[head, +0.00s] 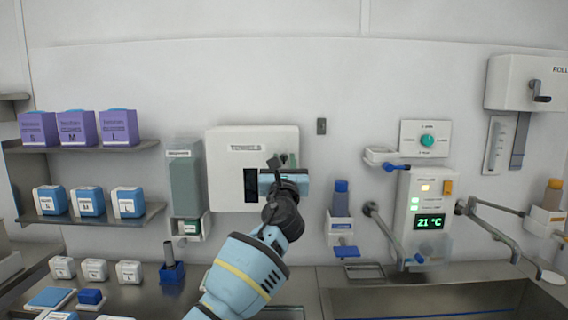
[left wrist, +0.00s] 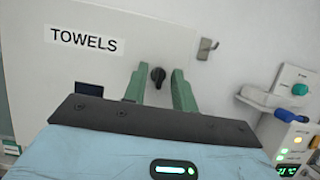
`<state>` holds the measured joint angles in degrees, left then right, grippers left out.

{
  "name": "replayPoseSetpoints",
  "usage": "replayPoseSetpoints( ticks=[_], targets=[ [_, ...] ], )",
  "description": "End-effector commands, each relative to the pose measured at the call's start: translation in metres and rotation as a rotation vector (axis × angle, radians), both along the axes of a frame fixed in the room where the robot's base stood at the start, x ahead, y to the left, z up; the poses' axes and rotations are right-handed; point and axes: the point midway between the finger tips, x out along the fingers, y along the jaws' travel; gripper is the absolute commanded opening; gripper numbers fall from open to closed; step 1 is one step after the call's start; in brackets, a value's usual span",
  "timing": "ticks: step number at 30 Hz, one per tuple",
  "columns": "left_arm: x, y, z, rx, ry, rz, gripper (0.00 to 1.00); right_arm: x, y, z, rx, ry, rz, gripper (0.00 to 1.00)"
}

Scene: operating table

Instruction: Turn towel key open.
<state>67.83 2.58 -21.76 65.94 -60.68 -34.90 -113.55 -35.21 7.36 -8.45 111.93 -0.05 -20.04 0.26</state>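The white towel dispenser (head: 226,140) labelled TOWELS is fixed to the wall in the head view, with a dark slot at its lower middle. Its front also fills the upper left of the left wrist view (left wrist: 50,70). The towel key (left wrist: 157,76), a small black knob, sits on that front. My left gripper (head: 287,160) is in front of the dispenser's right part. In the left wrist view its two green fingers (left wrist: 159,80) are apart, one on each side of the key, with gaps visible beside it. The head view hides most of the key behind the gripper.
A soap dispenser (head: 186,178) hangs left of the towel dispenser. A small wall hook (head: 321,126), a blue-capped bottle (head: 341,197) and a control panel (head: 428,205) with faucet arms are to its right. Below are a counter with small boxes and a sink (head: 430,300).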

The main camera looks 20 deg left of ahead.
Motion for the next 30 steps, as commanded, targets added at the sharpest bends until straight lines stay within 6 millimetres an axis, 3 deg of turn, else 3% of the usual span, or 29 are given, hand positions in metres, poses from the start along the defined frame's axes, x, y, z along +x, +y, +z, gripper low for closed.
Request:
replayPoseSetpoints(
  ticks=[2,9,20,30],
  targets=[
    [0.0,0.0,0.0,0.0,0.0,0.0,0.27,0.0,0.0,0.0,0.001,0.0,-0.001,0.36],
    [0.0,0.0,0.0,0.0,0.0,0.0,0.0,0.0,0.001,0.0,0.001,0.0,-0.001,0.36],
    [0.0,-0.001,-0.001,-0.021,-0.006,0.0,0.0,-0.002,0.001,-0.002,0.002,0.004,-0.001,0.36],
    [0.001,-0.001,-0.003,-0.202,-0.056,0.001,0.0,-0.012,0.002,-0.013,0.004,0.034,-0.003,0.36]
  ],
)
